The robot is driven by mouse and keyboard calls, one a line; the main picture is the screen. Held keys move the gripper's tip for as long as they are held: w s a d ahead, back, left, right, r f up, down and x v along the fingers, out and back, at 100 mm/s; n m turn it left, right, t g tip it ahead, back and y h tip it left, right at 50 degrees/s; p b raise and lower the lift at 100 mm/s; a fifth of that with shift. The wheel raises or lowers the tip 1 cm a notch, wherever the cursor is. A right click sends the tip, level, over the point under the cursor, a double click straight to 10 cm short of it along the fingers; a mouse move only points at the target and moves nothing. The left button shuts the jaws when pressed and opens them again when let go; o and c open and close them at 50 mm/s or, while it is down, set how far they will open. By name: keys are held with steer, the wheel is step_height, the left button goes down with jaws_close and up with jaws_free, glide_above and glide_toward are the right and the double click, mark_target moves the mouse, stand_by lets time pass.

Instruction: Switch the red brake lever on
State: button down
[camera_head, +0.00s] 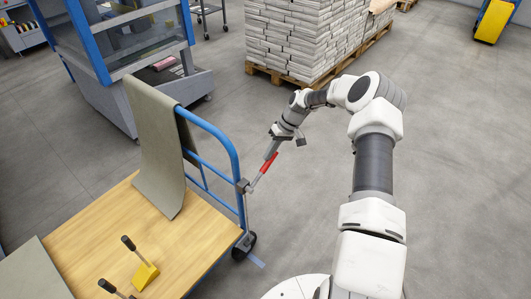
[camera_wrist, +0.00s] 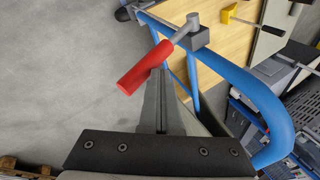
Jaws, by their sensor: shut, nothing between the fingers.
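The red brake lever (camera_head: 263,168) angles up and right from its grey mount (camera_head: 243,186) on the blue cart handle (camera_head: 222,141). In the wrist view the red grip (camera_wrist: 144,68) slants down and left from a grey rod and clamp (camera_wrist: 199,38) on the blue tube. My gripper (camera_head: 274,150) is shut and empty, with its fingertips close to the free end of the lever. In the wrist view the shut fingers (camera_wrist: 158,80) lie right under the red grip and overlap it in the picture. I cannot tell whether they touch it.
The wooden cart deck (camera_head: 95,225) carries yellow tools with dark handles (camera_head: 144,274). A grey-green sheet (camera_head: 152,130) drapes by the handle. A blue-framed machine (camera_head: 130,60) stands at the back left. A pallet (camera_head: 277,78) of stacked newspapers stands behind.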

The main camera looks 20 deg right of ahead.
mark_target(274, 155)
steer(key=shift+w+d+f+b, duration=0.2)
steer(key=shift+d+f+b, duration=0.1)
steer(key=shift+f+b, duration=0.3)
steer(key=shift+w+d+f+b, duration=0.2)
steer(key=shift+d+f+b, duration=0.1)
steer(key=shift+f+b, duration=0.3)
steer(key=shift+d+f, duration=0.1)
steer(key=shift+f, duration=0.05)
steer(key=shift+d+f+b, duration=0.2)
steer(key=shift+f+b, duration=0.05)
steer(key=shift+b, duration=0.05)
steer(key=shift+r, duration=0.1)
steer(key=r+p, duration=0.1)
steer(key=a+r, duration=0.1)
steer(key=r, duration=0.1)
steer(key=r+p, duration=0.1)
steer(key=r, duration=0.1)
steer(key=shift+w+a+r+p, duration=0.1)
steer(key=shift+a+p, duration=0.2)
steer(key=shift+a, duration=0.1)
steer(key=w+d+r, duration=0.1)
steer(key=d+r, duration=0.5)
steer(key=shift+w+d+r, duration=0.2)
steer(key=shift+d+r, duration=0.15)
steer(key=shift+r, duration=0.05)
